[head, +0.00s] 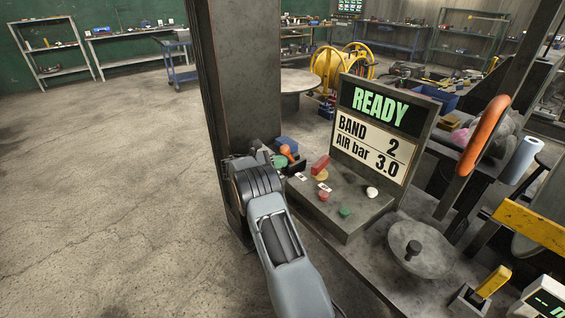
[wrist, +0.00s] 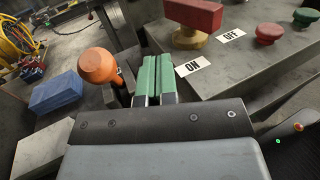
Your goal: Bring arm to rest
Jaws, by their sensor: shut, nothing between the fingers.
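My gripper (wrist: 156,76) shows in the wrist view with its green fingertips together and nothing between them. In the head view my gripper (head: 279,161) is mostly hidden behind my own arm, beside the left end of the control console. The fingers look close to the console edge; contact cannot be told.
The console display (head: 381,108) reads READY, BAND 2, AIR bar 3.0. Red, green and white buttons sit on the console. A grey round disc (head: 425,262) lies right of it. A dark column (head: 240,85) stands behind my arm. The floor at left is clear.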

